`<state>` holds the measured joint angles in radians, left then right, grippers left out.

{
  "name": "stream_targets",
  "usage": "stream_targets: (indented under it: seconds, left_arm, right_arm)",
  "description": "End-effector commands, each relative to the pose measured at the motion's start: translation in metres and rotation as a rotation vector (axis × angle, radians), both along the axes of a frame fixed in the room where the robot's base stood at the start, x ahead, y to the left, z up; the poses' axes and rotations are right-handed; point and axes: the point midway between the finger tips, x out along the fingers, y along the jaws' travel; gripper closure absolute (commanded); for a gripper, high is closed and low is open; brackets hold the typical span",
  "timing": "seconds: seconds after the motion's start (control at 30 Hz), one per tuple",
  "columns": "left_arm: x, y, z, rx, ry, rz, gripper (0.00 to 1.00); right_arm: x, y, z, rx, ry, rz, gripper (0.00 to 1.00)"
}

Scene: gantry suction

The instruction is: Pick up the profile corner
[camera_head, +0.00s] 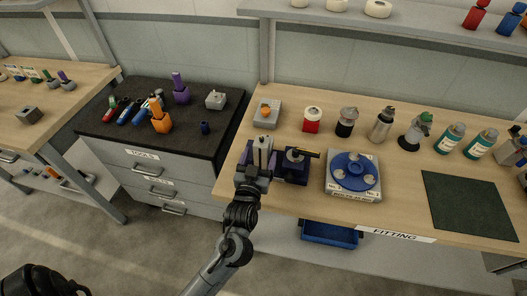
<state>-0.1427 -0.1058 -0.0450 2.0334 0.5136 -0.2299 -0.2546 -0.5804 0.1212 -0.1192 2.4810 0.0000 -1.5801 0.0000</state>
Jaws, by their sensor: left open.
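My left gripper (262,145) reaches up from the bottom middle to the left end of the fitting bench. Its two grey fingers are apart, and I see nothing held between them. I cannot tell for certain which thing is the profile corner. A small light grey angular piece (215,99) lies at the right of the black cabinet top, up and left of the gripper and apart from it. My right gripper is not in view.
A dark blue fixture (293,171) with a yellow lever stands close right of the gripper. Beyond it is a round blue holder (353,168). Bottles and a red canister (313,119) line the back. A dark green mat (468,205) lies clear at right. A shelf (400,27) hangs above.

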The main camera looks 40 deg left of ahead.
Motion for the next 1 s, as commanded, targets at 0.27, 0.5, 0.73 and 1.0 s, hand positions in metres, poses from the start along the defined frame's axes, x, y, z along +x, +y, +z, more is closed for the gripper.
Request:
stream_targets:
  seconds: [0.27,0.5,0.73,1.0]
  left_arm:
    - [0.015,0.008,-0.001,0.0,-0.001,0.0,0.22]
    - [0.042,0.022,-0.002,0.001,-0.002,0.001,0.22]
    - [0.055,0.029,-0.002,0.0,0.001,0.0,0.22]
    - [0.055,0.029,-0.002,0.0,0.001,0.0,0.32]
  right_arm:
    - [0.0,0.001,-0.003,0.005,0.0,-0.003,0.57]
    - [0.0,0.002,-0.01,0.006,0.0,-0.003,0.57]
    - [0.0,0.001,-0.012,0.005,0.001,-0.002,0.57]
    - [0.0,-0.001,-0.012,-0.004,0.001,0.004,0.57]
